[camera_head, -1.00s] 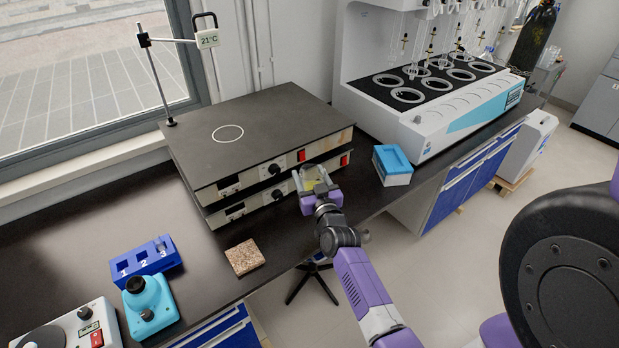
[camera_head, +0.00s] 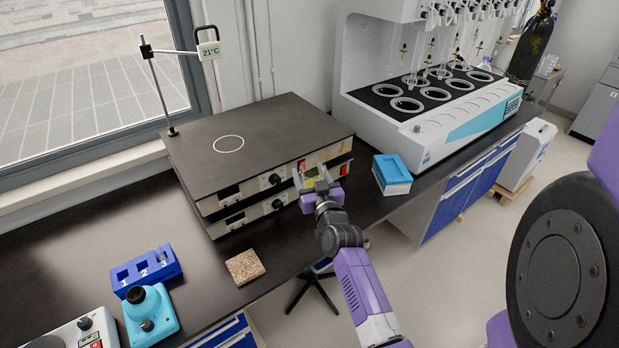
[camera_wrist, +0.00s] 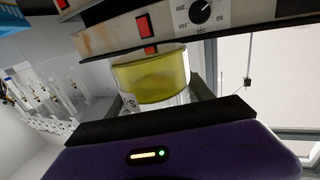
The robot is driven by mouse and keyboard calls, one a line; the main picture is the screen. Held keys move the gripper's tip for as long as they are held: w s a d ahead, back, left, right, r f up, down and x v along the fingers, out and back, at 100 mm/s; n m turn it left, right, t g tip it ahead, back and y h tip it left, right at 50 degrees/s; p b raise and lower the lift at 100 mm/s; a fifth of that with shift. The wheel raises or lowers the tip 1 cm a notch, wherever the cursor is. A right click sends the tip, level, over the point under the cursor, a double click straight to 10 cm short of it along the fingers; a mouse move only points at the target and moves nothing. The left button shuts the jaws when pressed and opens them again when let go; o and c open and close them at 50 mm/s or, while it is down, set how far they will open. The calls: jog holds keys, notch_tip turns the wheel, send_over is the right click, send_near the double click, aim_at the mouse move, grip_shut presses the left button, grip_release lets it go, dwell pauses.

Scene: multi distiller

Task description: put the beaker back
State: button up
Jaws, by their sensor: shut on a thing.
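My gripper (camera_head: 318,183) is shut on a beaker (camera_wrist: 152,78) that holds yellow liquid. In the wrist view the beaker sits between the fingers, just in front of the hot plate's front panel with its red switch and dial. In the head view the gripper and beaker are in front of the right part of the stacked hot plates (camera_head: 270,135), and the beaker is mostly hidden there by the gripper. A white circle (camera_head: 228,143) marks the bare top of the upper plate. I cannot tell whether the beaker touches the panel.
A square cork-like pad (camera_head: 245,267) lies on the black bench. A blue numbered rack (camera_head: 146,270) and a cyan device (camera_head: 150,312) stand at the left. A blue-and-white box (camera_head: 391,175) and the white distiller (camera_head: 420,125) stand at the right.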

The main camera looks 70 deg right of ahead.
jog(key=shift+r, duration=0.55)
jog(key=shift+r, duration=0.15)
jog(key=shift+s+d+r, duration=0.1)
jog(key=shift+r, duration=0.1)
